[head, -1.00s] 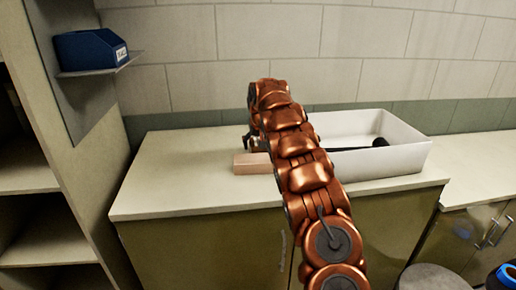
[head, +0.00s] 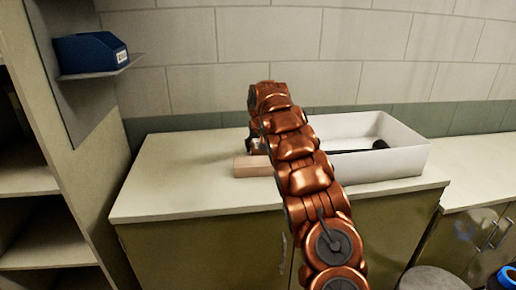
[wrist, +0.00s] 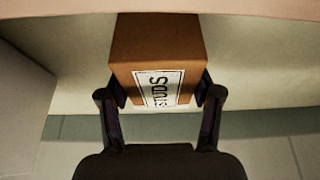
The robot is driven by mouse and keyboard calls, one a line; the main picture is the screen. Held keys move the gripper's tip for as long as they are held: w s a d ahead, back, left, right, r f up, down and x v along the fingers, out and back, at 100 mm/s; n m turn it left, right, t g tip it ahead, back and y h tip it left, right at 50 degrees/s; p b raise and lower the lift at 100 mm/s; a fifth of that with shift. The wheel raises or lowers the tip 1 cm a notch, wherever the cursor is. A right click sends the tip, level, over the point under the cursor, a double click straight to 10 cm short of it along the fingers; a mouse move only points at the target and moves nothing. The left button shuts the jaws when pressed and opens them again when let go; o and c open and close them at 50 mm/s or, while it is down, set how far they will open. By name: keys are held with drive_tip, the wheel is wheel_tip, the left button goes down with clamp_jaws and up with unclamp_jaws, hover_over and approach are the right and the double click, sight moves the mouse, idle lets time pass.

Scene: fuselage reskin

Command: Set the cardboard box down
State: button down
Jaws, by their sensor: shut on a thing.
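The cardboard box (wrist: 157,48) is brown with a white label reading STUDS, and shows in the wrist view between my two dark fingers. My gripper (wrist: 160,92) is shut on its sides. In the head view my gripper (head: 256,144) is over the cabinet's pale countertop (head: 180,170), left of the white tray, and is partly hidden behind my copper arm.
A white tray (head: 400,163) with a dark rod-like thing (head: 366,149) stands right of my gripper. The countertop to the left is clear. A blue bin (head: 90,53) sits on a wall shelf.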

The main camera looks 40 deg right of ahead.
sight(257, 141)
drive_tip(key=shift+w+a+r, duration=0.1)
drive_tip(key=shift+w+r, duration=0.05)
drive_tip(key=shift+r, duration=1)
wheel_tip(257, 141, up, 3)
drive_tip(key=shift+r+b, duration=0.15)
drive_tip(key=shift+b, duration=0.45)
drive_tip(key=shift+r, duration=0.75)
drive_tip(key=shift+r+p, duration=0.35)
drive_tip(key=shift+r, duration=0.2)
drive_tip(key=shift+r+p, duration=0.95)
drive_tip(key=shift+r, duration=0.25)
